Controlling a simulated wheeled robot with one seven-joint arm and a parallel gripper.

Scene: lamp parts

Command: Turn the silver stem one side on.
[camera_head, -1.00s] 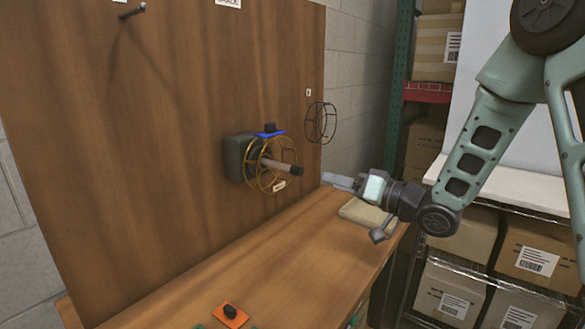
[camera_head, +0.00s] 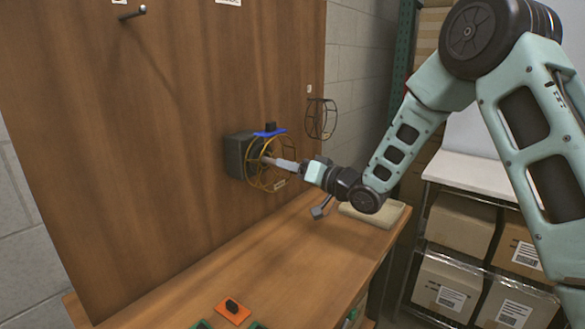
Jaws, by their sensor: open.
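A dark grey box (camera_head: 236,155) is mounted on the upright wooden board, with a round brass wire cage (camera_head: 259,183) on its front. The silver stem (camera_head: 267,159) comes out through the middle of the cage, and only a short piece of it shows. My gripper (camera_head: 279,163) is open, its pale fingers pointing left at the stem's outer end. The fingers cover the stem's dark tip, and I cannot tell whether they touch it.
A blue piece (camera_head: 270,133) with a black knob sits on top of the cage. A dark wire cage (camera_head: 320,120) hangs on the board to the right. The wooden bench (camera_head: 270,250) is mostly clear, with an orange plate (camera_head: 231,312) at the front and a beige pad (camera_head: 372,213) at right.

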